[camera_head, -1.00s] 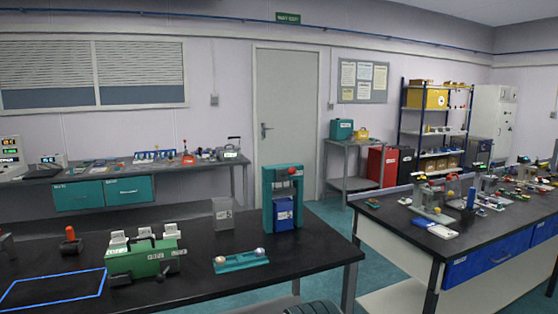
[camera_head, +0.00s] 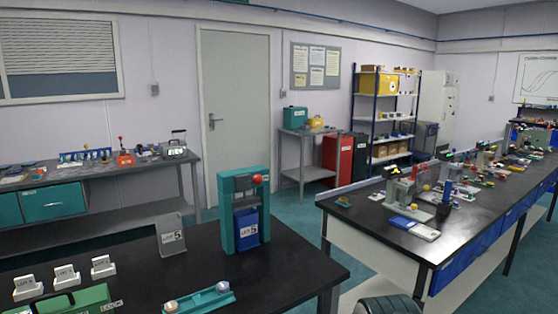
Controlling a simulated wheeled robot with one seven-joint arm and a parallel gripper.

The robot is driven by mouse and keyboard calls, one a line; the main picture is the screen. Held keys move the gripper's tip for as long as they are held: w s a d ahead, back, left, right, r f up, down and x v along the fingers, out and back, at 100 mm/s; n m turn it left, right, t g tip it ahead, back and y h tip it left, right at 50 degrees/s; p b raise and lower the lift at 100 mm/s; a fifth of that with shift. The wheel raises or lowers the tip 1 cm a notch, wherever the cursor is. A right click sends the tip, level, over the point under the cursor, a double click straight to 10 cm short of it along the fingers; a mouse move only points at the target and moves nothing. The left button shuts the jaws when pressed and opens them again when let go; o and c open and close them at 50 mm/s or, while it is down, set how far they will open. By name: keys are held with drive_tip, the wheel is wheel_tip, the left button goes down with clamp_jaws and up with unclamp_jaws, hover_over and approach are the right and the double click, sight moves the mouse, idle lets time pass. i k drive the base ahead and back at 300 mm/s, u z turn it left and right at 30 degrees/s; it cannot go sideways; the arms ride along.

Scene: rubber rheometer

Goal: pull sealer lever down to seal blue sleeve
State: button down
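The sealer (camera_head: 225,213) is a teal upright frame on the near black bench. A blue sleeve (camera_head: 246,231) with a white label stands upright inside the frame, below the bar. The knob is high, apart from the sleeve. The lever's arm is hard to make out at this size.
Left of the sealer stand a grey lot sign (camera_head: 171,238) and white lot cards (camera_head: 67,277) by a green case (camera_head: 75,302). A teal holder with two balls (camera_head: 198,299) lies in front. The bench (camera_head: 290,262) is bare right of the sealer. Another bench (camera_head: 385,240) stands right.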

sight(257, 179)
drive_tip(key=u, duration=0.3)
drive_tip(key=i, duration=0.9)
drive_tip(key=u, duration=0.6)
